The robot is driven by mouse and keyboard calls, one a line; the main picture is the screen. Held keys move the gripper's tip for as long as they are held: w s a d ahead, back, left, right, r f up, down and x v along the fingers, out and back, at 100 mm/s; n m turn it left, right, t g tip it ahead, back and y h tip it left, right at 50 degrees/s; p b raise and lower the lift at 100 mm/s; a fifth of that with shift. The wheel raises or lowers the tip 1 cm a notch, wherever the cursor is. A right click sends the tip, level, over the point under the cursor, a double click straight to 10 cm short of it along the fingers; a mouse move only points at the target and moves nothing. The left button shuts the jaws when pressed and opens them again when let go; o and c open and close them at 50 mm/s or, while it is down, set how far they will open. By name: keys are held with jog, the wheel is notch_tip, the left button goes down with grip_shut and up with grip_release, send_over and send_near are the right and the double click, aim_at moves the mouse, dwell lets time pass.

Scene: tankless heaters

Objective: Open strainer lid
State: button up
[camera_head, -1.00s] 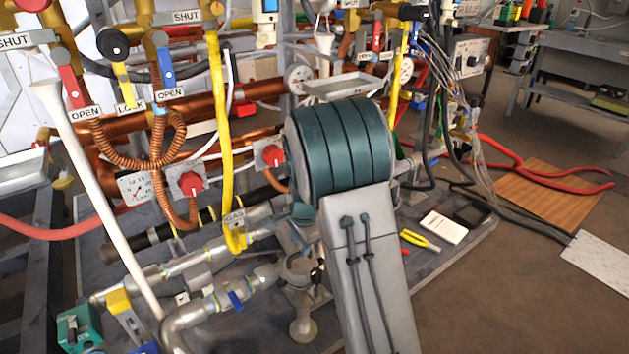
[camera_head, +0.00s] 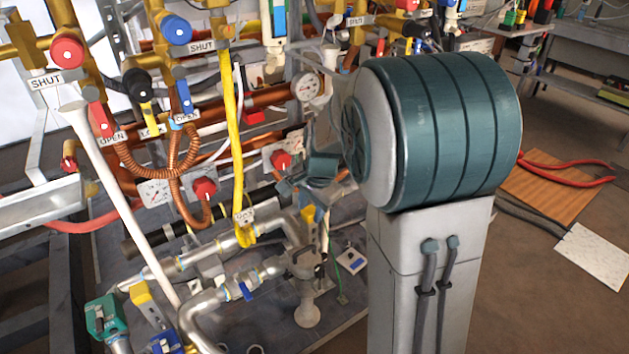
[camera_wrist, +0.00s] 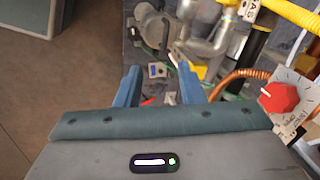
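A grey metal fitting that looks like the strainer (camera_head: 302,263) sits at the right end of the lower grey pipes in the head view. Its round upper part meets the pipe and a stem runs down to a wider foot. I cannot make out whether its lid is open. In the wrist view grey fittings (camera_wrist: 153,30) show beyond the fingers. My gripper (camera_wrist: 158,75) has its two blue fingers apart with nothing held between them. It is above and apart from the fittings. In the head view my arm covers part of it.
A yellow hose (camera_head: 233,130) hangs left of my gripper. Red knobs (camera_head: 204,188) and a gauge (camera_head: 307,87) stand behind. A white pole (camera_head: 130,210) slants at left. A small white box (camera_head: 351,261) lies on the grey base.

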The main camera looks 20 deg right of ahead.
jog(key=s+r+n+p, duration=0.2)
jog(key=s+r+p, duration=0.2)
jog(key=r, duration=0.3)
jog(key=shift+s+a+r+n, duration=0.15)
jog(key=shift+a+r+n, duration=0.05)
jog(key=shift+r+n, duration=0.15)
jog(key=s+r+n+p, duration=0.4)
jog(key=s+r+p, duration=0.3)
jog(key=r+p, duration=0.2)
jog(key=s+r+n+h+p, duration=0.1)
jog(key=s+r+n+p, duration=0.3)
jog(key=s+r+p, duration=0.4)
notch_tip(320, 180, up, 4)
jog(key=shift+r+t+p, duration=0.1)
jog(key=shift+t+p, duration=0.2)
jog(key=shift+p, duration=0.2)
jog(key=shift+s+r+n, duration=0.1)
jog(key=shift+s+n, duration=0.2)
jog(key=shift+n, duration=0.05)
jog(key=c, duration=0.3)
jog(key=shift+s, duration=0.1)
grip_shut()
jog(key=shift+d, duration=0.1)
